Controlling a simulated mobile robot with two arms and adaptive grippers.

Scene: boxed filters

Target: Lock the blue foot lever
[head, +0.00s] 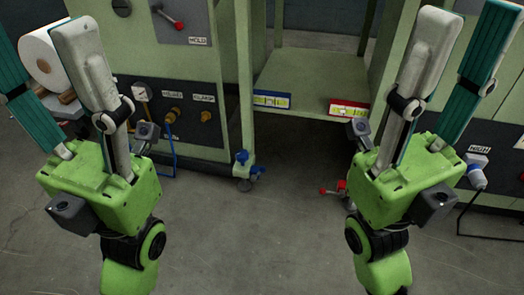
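The blue foot lever (257,170) is on a caster at the bottom corner of the green cabinet, near the floor between my two arms. It is small, and I cannot tell whether it is up or down. My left gripper (38,48) is at the left with its two fingers spread and nothing between them. My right gripper (468,22) is at the right, its fingers also apart and empty. Both grippers point up and away, and neither touches the lever.
A red foot lever (330,191) is near the floor to the right. A shelf (309,113) bears a blue-edged and a red-edged label. A blue hose (171,145) hangs left of the caster. A paper roll (42,56) is at far left. The floor (270,235) between my arms is clear.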

